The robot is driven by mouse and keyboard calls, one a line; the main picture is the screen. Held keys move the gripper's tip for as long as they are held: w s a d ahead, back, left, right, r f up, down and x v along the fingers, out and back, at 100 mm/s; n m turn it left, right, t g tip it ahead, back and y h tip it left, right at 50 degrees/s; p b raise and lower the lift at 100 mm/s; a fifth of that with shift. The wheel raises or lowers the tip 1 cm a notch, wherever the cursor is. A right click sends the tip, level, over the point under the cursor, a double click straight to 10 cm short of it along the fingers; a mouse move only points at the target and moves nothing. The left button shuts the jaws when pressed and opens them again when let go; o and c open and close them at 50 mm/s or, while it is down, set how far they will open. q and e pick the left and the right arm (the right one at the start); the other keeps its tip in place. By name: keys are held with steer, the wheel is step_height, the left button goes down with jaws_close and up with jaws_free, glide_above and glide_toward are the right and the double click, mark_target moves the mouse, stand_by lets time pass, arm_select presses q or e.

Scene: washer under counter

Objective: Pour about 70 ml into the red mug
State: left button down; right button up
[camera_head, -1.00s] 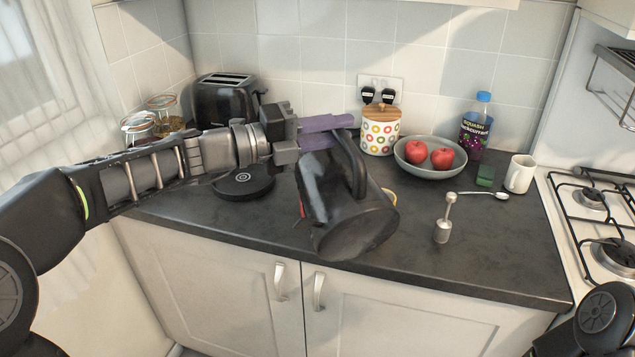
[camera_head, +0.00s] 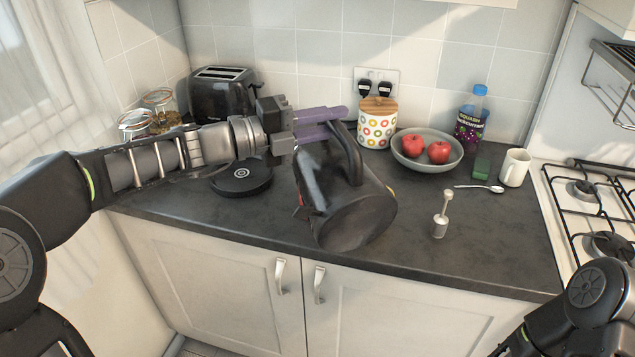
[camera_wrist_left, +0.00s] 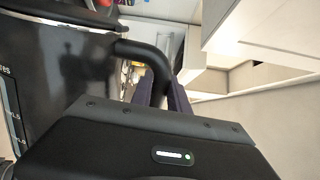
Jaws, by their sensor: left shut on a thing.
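A black kettle (camera_head: 335,195) hangs tilted over the middle of the counter, its base facing front right. My left gripper (camera_head: 335,122) is shut on its handle, the purple fingers at the handle's upper part. In the left wrist view the kettle's dark body (camera_wrist_left: 70,85), with level marks at the left edge, fills the left side. The red mug cannot be made out; only a sliver of red (camera_head: 299,209) shows at the kettle's left edge, and I cannot tell whether it is the mug. The spout and any flow of water are hidden. My right gripper is outside the view.
The round kettle base (camera_head: 241,178) lies left of the kettle, before the toaster (camera_head: 222,97). A white mug (camera_head: 515,168), spoon (camera_head: 480,188), green sponge (camera_head: 482,169), fruit bowl (camera_head: 428,160), squash bottle (camera_head: 471,125) and small metal utensil (camera_head: 440,222) stand to the right.

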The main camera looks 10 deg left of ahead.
arm_select(q)
steer(key=shift+w+a+r+n+p, duration=0.25)
steer(key=shift+r+n+p, duration=0.1)
steer(key=shift+p, duration=0.3)
stand_by(1.5)
